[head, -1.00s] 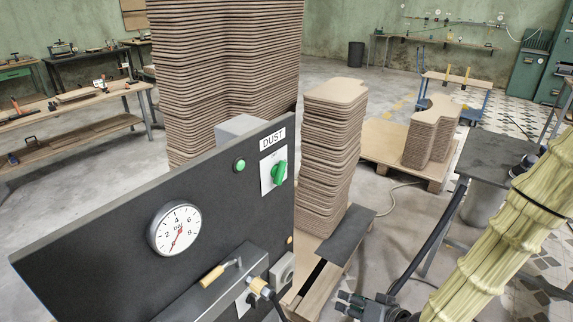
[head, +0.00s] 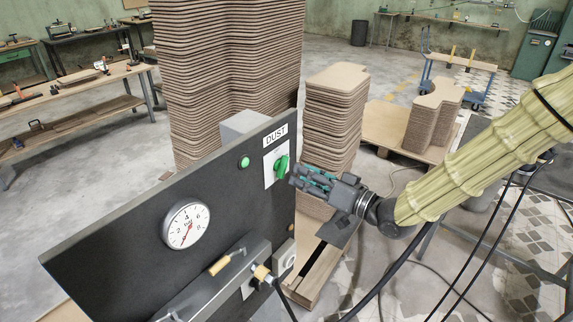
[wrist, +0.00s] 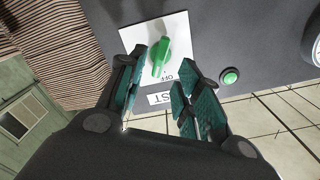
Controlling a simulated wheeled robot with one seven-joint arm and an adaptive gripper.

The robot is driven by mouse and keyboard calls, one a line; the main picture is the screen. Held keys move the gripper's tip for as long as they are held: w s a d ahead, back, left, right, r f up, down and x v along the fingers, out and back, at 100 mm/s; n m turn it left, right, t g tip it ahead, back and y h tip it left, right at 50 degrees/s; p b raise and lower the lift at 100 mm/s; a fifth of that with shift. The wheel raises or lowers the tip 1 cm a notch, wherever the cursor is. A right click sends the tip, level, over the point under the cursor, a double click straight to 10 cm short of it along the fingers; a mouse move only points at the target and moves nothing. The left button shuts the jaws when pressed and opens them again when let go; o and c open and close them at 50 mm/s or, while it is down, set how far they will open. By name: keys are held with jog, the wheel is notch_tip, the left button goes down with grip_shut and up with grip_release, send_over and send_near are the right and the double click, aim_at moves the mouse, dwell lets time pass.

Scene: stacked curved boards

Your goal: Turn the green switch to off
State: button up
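The green switch (head: 281,167) is a rotary knob on a white plate under the DUST label (head: 275,135), on the dark panel (head: 120,240). In the wrist view the switch (wrist: 160,56) shows upside down, with OFF printed on the plate beside it. My gripper (head: 299,178) is just right of the switch in the head view. In the wrist view its fingers (wrist: 161,88) are spread apart with nothing between their pads, and the knob lies beyond the tips, nearer the left finger. I see no contact.
A green round button (head: 244,163) sits left of the switch, and a pressure gauge (head: 186,225) lower left. A handled grey box (head: 222,285) juts from the panel below. Tall board stacks (head: 230,75) stand behind the panel, with a shorter stack (head: 333,110) to the right.

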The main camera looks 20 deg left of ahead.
aim_at(286, 168)
jog(key=shift+p+x, duration=0.85)
jog(key=shift+x, duration=2.1)
jog(key=c, duration=0.7)
